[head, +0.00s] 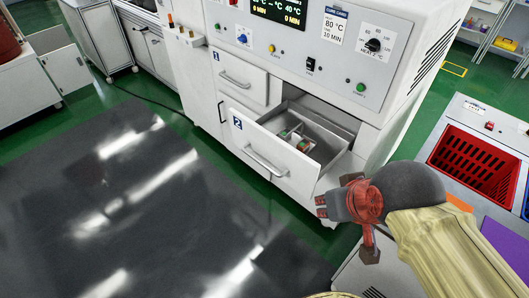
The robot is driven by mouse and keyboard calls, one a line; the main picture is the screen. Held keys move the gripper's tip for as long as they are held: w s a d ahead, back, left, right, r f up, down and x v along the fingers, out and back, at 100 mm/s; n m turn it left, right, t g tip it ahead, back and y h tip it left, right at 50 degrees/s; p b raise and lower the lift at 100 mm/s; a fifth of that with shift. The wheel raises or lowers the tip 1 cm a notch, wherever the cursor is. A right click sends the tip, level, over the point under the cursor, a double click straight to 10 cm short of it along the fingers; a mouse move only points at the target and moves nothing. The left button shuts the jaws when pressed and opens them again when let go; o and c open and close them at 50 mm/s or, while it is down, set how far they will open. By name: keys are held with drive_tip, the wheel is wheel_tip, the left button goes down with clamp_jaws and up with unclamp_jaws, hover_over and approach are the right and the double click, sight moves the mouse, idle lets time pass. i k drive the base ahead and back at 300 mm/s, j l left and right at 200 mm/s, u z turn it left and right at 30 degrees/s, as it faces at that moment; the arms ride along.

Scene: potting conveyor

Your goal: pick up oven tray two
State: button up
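Oven tray two is the open drawer (262,140) with a white front and a blue "2" label. It is pulled out of the white oven cabinet, below the shut drawer labelled "1" (240,78). Its bar handle (264,160) is on the front. Inside the metal tray, small pieces with green, white and red-brown parts sit near the front; their exact shape is too small to tell. My gripper (322,207), grey with red parts, is to the right of the drawer front, apart from the handle as far as I can see. Its finger opening is unclear from this angle.
The oven panel (300,40) with display, knob and buttons is above the drawers. A bench with a red basket (474,165) stands at right. A dark, shiny surface (130,200) fills the lower left. Green floor shows between them.

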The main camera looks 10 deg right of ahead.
sight(296, 137)
drive_tip(key=i+j+z, duration=0.2)
drive_tip(key=i+z, duration=0.2)
drive_tip(key=i+j+z, duration=0.25)
drive_tip(key=z, duration=0.15)
drive_tip(key=i+j+z, duration=0.1)
drive_tip(key=j, duration=0.25)
drive_tip(key=i+j+z, duration=0.1)
drive_tip(key=j, duration=0.3)
drive_tip(key=i+j+z, duration=0.15)
drive_tip(key=j, duration=0.2)
